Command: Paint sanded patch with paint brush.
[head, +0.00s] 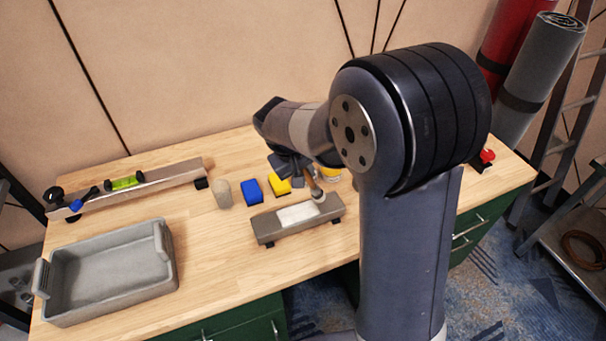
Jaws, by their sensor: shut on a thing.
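The patch (296,215) is a pale whitish rectangle on top of a grey-brown block (265,228) near the front of the workbench. My gripper (303,172) points down just behind the block and is shut on the paint brush (314,187). The brush has a wooden handle and slants down to the right. Its pale lower end is at the right end of the block, right of the patch; I cannot tell if it touches. A yellow container (330,174), perhaps paint, is partly hidden behind my arm.
Behind the block stand a beige cylinder (223,193), a blue block (251,190) and a yellow block (279,186). A grey tray (108,272) lies front left, a long bar with a green level (127,183) back left. A red knob (487,156) is at right. My arm hides the bench's right side.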

